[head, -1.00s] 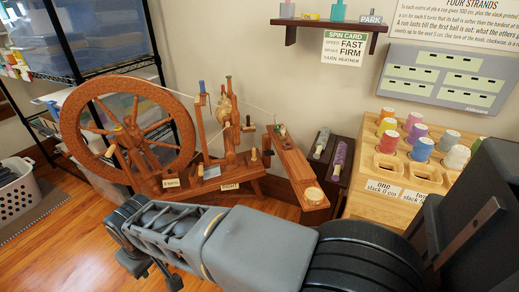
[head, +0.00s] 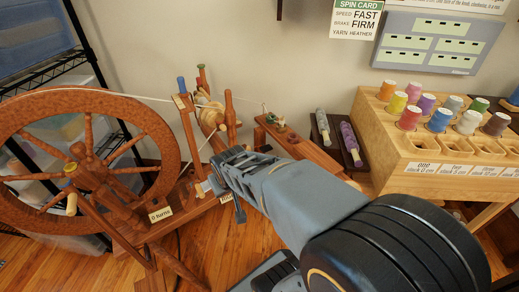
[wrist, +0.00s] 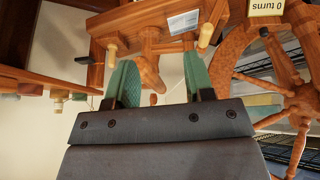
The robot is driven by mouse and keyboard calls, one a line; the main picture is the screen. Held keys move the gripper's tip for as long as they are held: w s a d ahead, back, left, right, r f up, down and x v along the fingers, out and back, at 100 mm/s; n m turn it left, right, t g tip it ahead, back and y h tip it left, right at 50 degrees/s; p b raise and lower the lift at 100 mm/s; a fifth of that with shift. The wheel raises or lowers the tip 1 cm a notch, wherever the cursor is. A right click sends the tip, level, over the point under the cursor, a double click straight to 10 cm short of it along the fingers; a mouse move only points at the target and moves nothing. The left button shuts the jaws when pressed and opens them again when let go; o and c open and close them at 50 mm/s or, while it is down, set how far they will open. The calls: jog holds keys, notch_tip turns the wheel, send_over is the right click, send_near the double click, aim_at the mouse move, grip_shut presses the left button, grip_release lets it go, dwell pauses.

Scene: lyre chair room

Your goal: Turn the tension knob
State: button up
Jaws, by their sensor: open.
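In the wrist view, which looks upside down, a pale peg (wrist: 205,36) sits beside a small card (wrist: 183,22), and another pale peg (wrist: 112,49) sits at left. I cannot tell which is the tension knob. My gripper (wrist: 160,62) is open, its green fingers apart, with a wooden post showing between and beyond them. Nothing is held. In the head view my arm hides part of the wheel's base and the fingertips.
A "0 turns" label (head: 160,214) is on the base. A wooden rack (head: 375,120) of coloured spools stands at right, near a dark tray (head: 326,150) with spindles. A spin card (head: 357,18) hangs on the wall. Wire shelving (head: 85,45) is behind the wheel.

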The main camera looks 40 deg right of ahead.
jog(key=w+d+f+m+t+h+b, duration=0.1)
jog(key=w+d+f+t+h, duration=0.15)
jog(key=w+d, duration=0.4)
jog(key=m+t+b, duration=0.1)
jog(key=t+b, duration=0.1)
jog(key=t, duration=0.3)
send_near(250, 150)
jog(key=shift+h, duration=0.25)
jog(key=b+x, duration=0.1)
jog(key=x, duration=0.1)
jog(key=b+x, duration=0.2)
jog(key=x, duration=0.1)
jog(key=b+x, duration=0.1)
jog(key=x, duration=0.1)
jog(key=shift+w+a+f+b, duration=0.25)
jog(key=shift+w+f+b, duration=0.1)
jog(key=shift+w, duration=0.05)
jog(key=shift+x, duration=0.8)
jog(key=shift+r, duration=0.1)
